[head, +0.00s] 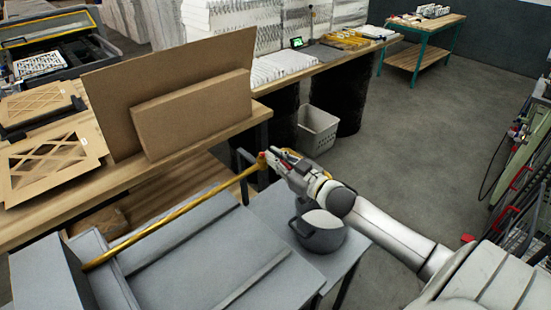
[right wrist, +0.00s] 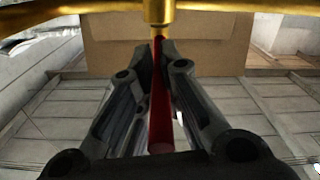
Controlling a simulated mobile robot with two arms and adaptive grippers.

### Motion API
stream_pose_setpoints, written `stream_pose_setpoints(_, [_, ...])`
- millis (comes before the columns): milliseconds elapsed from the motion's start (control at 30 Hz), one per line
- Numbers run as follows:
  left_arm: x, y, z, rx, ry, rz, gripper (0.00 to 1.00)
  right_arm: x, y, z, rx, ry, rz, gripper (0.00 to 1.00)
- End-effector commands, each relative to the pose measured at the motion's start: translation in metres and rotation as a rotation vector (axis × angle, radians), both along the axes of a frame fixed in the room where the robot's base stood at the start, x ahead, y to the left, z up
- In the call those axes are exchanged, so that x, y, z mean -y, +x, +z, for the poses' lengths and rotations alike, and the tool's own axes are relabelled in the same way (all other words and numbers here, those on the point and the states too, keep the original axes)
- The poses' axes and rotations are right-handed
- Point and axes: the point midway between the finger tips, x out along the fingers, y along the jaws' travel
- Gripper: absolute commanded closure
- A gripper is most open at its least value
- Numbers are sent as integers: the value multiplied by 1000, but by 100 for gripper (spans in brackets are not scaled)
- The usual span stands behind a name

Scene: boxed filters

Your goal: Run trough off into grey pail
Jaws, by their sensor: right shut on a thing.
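A long yellow pipe (head: 170,218) runs across the grey trough-like unit (head: 190,262) and ends at the right near a small red part. My right gripper (head: 272,160) is at that end. In the right wrist view, the fingers of my right gripper (right wrist: 160,85) are closed around a red lever (right wrist: 160,110), which hangs from a brass fitting (right wrist: 158,12) on the yellow pipe. The grey pail (head: 318,240) stands on a grey surface below my right wrist, which hides part of its top. My left gripper is out of view.
A wooden bench (head: 45,215) with brown cardboard sheets and a box (head: 192,115) lies behind the trough unit. A light laundry-type basket (head: 316,130) stands on the floor beyond. Open floor (head: 420,150) lies to the right, with a rack of equipment (head: 525,170) at the far right.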

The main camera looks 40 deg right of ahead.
Motion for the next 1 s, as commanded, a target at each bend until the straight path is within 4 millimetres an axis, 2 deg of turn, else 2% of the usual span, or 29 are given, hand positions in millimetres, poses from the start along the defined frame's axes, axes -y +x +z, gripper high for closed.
stream_pose_setpoints(333, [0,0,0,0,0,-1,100,0,0,1,4,-1,3,100])
stream_pose_setpoints(367, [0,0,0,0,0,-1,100,0,0,2,4,-1,3,89])
stream_pose_setpoints(400, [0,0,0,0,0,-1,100,0,0,2,4,-1,3,83])
stream_pose_setpoints(500, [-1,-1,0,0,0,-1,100,0,0,2,4,-1,3,72])
stream_pose_setpoints(567, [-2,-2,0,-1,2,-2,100,0,0,1,3,-2,3,72])
stream_pose_setpoints(600, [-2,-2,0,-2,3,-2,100,0,-1,1,3,-1,3,66])
stream_pose_setpoints(767, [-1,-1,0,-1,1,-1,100,0,-12,-1,-1,1,6,66])
stream_pose_setpoints(1000, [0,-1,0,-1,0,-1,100,4,-43,-3,-4,1,5,66])
